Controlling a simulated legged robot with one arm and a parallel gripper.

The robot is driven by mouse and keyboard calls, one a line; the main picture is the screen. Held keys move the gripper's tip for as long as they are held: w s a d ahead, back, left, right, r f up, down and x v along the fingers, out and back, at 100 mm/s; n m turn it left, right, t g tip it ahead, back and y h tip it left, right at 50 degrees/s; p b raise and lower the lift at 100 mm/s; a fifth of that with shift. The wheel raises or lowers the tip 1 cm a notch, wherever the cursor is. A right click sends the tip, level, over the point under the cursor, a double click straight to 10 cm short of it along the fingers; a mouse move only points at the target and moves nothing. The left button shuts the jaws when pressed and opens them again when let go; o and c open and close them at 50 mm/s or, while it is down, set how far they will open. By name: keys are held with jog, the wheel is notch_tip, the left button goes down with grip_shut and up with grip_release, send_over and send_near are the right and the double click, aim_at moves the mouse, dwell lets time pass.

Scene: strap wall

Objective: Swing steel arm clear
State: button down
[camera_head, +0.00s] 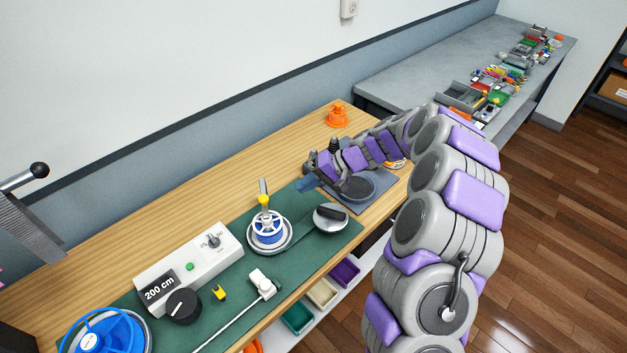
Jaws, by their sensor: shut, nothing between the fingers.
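Which part is the steel arm is not certain. A thin pale rod (225,328) runs from a small white block (263,283) down past the lower picture edge, over the green mat (235,270). A blue and white spool (267,229) with a yellow-topped post stands on a round metal base at the mat's middle. A round metal disc with a black grip (331,216) lies right of it. My gripper (312,181) is shut and empty, reaching in from the right above the far right of the mat, apart from the spool. Its fingertips are small and partly unclear.
A white box marked 200 cm (187,268) with a black knob stands left of the spool. A blue reel (105,335) is at lower left. A dark round dish (356,188) sits under my arm. An orange piece (338,115) stands behind. Coloured bins (320,293) lie below the front edge.

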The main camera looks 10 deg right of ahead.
jog(key=a+r+b+x, duration=0.1)
jog(key=x, duration=0.7)
jog(key=shift+a+r, duration=0.15)
jog(key=shift+r, duration=0.05)
jog(key=shift+a, duration=0.1)
